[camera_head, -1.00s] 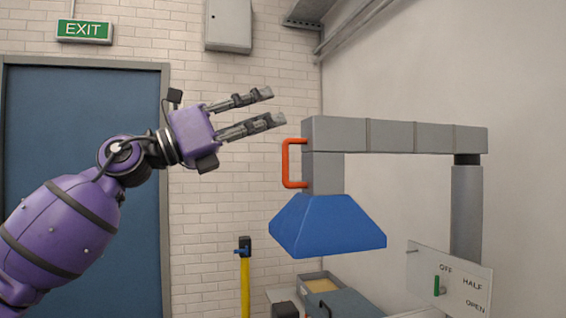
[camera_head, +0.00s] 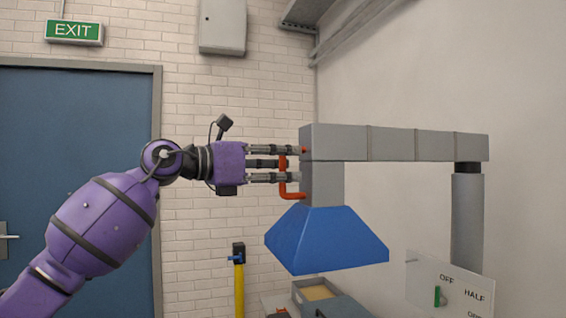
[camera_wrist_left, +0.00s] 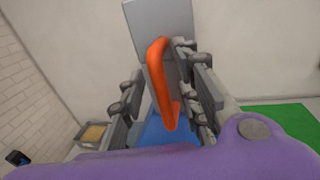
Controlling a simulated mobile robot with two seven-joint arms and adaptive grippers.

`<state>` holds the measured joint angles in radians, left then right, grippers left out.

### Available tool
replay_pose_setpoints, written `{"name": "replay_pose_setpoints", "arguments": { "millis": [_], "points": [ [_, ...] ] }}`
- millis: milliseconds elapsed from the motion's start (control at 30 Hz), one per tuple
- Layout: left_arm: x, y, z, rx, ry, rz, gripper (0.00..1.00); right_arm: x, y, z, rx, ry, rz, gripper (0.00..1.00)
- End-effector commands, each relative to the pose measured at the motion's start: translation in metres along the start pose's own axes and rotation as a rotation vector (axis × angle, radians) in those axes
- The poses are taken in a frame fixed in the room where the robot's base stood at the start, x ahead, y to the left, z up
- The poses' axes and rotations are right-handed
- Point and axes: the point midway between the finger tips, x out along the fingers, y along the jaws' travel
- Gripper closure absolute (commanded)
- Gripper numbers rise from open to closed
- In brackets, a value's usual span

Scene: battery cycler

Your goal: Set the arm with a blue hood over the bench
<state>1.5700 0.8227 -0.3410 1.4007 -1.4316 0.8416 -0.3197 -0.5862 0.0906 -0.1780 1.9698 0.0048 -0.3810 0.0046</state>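The grey jointed arm (camera_head: 392,143) reaches left from a grey post (camera_head: 466,215) at the right. The blue hood (camera_head: 325,242) hangs from its left end. An orange handle (camera_head: 291,195) is on the left side of that end; it also shows in the left wrist view (camera_wrist_left: 158,75). My left gripper (camera_head: 298,164) is at the handle, its fingers open with one on each side of it. In the left wrist view the handle stands between the fingers (camera_wrist_left: 160,105), nearer the right-hand one, with a gap to the left-hand one. My right gripper is not in view.
Below the hood are a grey tray with yellowish contents (camera_head: 318,291) and dark boxes, partly cut off. A panel (camera_head: 420,268) marked OFF and HALF with a green lever (camera_head: 437,296) stands at lower right. A yellow post (camera_head: 239,285) stands left of the hood.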

Motion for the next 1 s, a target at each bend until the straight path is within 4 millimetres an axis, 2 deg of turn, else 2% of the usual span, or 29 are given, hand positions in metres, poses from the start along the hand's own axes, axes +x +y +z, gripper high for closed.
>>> {"name": "replay_pose_setpoints", "arguments": {
  "millis": [267,500,1000],
  "points": [
    [0.0021,0.0007,-0.0010,-0.001,0.001,0.001,0.69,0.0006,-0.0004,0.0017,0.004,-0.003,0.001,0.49],
    [0.0018,0.0006,-0.0008,-0.002,0.000,0.001,1.00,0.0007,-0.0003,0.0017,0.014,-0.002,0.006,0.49],
    [0.0049,0.0026,0.0003,-0.006,-0.002,-0.001,1.00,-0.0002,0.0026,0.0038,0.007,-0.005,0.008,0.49]
  ]
}}
